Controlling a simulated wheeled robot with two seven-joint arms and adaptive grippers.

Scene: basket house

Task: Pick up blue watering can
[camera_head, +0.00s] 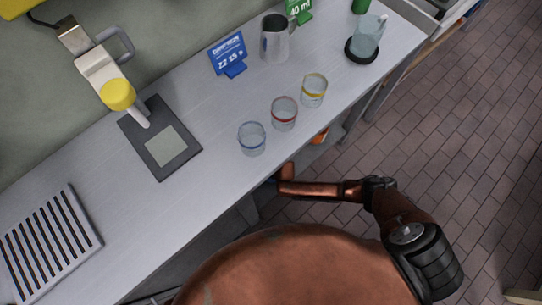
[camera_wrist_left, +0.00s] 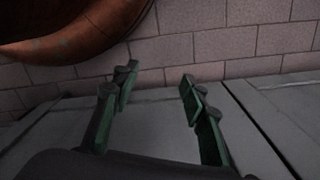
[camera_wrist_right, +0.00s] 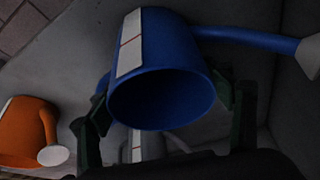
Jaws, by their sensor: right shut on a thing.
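The blue watering can (camera_wrist_right: 180,50) fills the middle of the right wrist view, its dark open mouth facing the camera, a white strip with a red mark on its side, and its spout running right to a grey rose (camera_wrist_right: 309,56). My right gripper (camera_wrist_right: 162,98) has a finger on each side of it and is shut on it. In the head view the right hand and most of the can are hidden under the counter edge. My left gripper (camera_wrist_left: 157,80) is open and empty, its green-padded fingers apart.
An orange watering can (camera_wrist_right: 26,132) stands beside the blue one at left. Above, the counter (camera_head: 215,180) holds three glasses (camera_head: 284,114), a metal pitcher (camera_head: 275,40), a blue sign (camera_head: 228,54) and a slatted tray (camera_head: 48,245). The tiled floor at right (camera_head: 470,130) is clear.

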